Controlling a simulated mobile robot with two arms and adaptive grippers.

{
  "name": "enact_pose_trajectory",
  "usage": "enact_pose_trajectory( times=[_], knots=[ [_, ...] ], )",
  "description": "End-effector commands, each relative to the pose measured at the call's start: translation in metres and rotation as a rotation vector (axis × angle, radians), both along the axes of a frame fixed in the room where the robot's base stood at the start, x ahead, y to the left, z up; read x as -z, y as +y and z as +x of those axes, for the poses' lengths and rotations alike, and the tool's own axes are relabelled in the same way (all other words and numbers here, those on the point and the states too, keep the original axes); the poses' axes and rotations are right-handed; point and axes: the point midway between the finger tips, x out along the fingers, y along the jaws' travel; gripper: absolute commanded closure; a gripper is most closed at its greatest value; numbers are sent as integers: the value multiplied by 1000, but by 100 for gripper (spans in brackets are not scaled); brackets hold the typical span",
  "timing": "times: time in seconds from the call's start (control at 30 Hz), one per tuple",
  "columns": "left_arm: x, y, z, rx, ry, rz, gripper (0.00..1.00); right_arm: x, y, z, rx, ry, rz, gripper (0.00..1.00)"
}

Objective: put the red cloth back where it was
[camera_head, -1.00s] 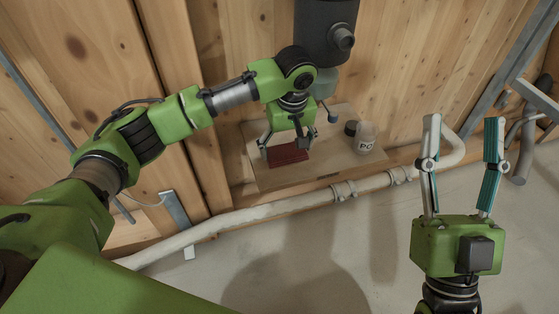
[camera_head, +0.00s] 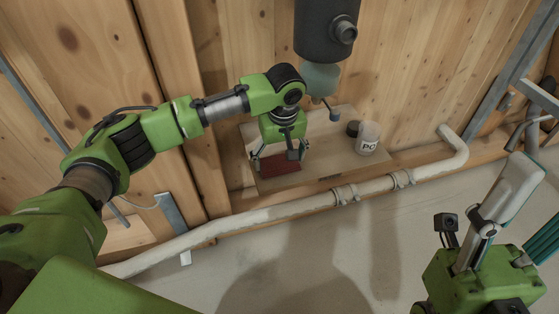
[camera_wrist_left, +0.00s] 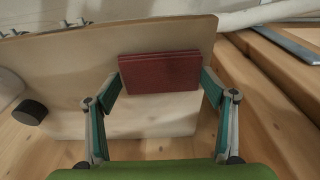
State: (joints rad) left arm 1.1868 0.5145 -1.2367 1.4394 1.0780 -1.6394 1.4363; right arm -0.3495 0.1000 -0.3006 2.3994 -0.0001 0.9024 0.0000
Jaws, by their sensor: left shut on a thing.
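The red cloth (camera_head: 280,167) is a flat, folded, dark red rectangle at the left end of the pale wooden shelf board (camera_head: 325,160). My left gripper (camera_head: 277,158) is shut on it, a finger at each short end. In the left wrist view the cloth (camera_wrist_left: 160,73) spans between the two fingertips (camera_wrist_left: 164,84), over the board (camera_wrist_left: 60,70). I cannot tell whether the cloth touches the board or is just above it. My right gripper (camera_head: 535,200) is open and empty at the lower right, its far finger partly at the picture edge.
A jar with a "PC" label (camera_head: 368,140) and a black round thing (camera_head: 353,128) stand on the board to the right. The dark mixer cylinder (camera_head: 322,30) with a greenish lower part hangs above. A white pipe (camera_head: 270,214) runs along the front. The board's middle is clear.

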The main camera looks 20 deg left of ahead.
Motion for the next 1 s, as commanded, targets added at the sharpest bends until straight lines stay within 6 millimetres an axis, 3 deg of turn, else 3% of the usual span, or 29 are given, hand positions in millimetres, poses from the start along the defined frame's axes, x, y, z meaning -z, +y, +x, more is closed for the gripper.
enact_pose_trajectory(
  times=[0.2, 0.23, 0.27, 0.3, 0.63, 0.83, 0.9, 1.0],
  knots=[
    [0, 0, 0, 0, 1, 0, 41, -1, 0, 0, 0, 2, -1, 49],
    [0, 0, 0, 0, 1, 0, 16, -1, 0, 0, 0, 2, -1, 49],
    [0, 0, 0, 0, 1, 0, 9, -1, 0, 0, 0, 2, -1, 49],
    [0, 0, 0, 0, 1, 1, 7, -1, 0, 0, 0, 2, -1, 49],
    [-1, 0, 0, 0, 0, 0, 7, -1, 0, 0, 0, 3, -1, 49],
    [-26, -2, -2, 0, -1, -1, 7, -13, 1, 5, 0, 20, -7, 49],
    [-38, -3, -4, 0, -1, -2, 7, -17, 3, 10, 0, 40, -13, 49],
    [-47, -4, -5, -1, -1, -1, 7, -7, 9, 38, 12, 173, -57, 49]
  ],
)
